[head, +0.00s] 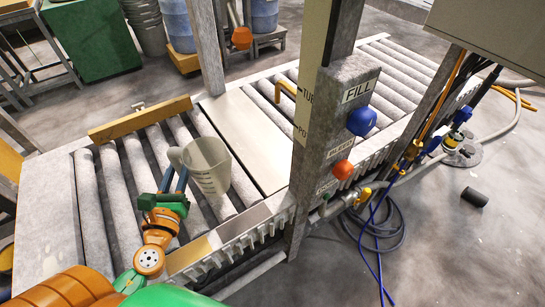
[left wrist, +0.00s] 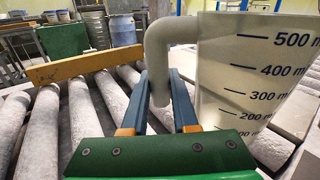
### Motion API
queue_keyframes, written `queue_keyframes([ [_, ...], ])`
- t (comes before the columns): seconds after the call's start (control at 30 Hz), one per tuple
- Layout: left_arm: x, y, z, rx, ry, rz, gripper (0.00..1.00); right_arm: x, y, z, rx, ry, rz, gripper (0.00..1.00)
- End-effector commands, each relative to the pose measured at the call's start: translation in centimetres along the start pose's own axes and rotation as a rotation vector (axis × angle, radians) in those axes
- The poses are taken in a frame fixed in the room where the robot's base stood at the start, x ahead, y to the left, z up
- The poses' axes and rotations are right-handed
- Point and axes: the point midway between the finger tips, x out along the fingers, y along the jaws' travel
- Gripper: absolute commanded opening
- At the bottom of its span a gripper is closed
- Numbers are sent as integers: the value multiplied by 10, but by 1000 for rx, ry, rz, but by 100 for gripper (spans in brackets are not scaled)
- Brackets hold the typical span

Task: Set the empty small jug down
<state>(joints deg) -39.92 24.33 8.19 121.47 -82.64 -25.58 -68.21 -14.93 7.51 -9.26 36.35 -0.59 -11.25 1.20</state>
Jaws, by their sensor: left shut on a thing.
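The small jug (head: 211,170) is a pale grey measuring jug with dark volume marks, upright over the rollers at the near left part of the conveyor. I cannot tell whether its base touches the rollers. My left gripper (head: 175,179) is shut on the jug's handle, on the jug's left side. In the left wrist view the handle comes down between the two blue fingers (left wrist: 167,92), and the jug body (left wrist: 255,85) stands to their right with its marks facing me. The jug's inside is mostly hidden. My right gripper is not in view.
The roller conveyor (head: 112,187) has a flat pale plate (head: 243,135) right of the jug. A yellow wooden bar (head: 140,118) lies along its far side. A grey post with a FILL panel (head: 335,130) and blue and red knobs stands to the right. Rollers left of the jug are clear.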

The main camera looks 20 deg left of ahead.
Motion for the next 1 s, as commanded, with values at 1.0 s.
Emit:
queue_keyframes([
  [1.0, 97, -144, -42, 0, -1, -2, 0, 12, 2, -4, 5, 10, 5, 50],
])
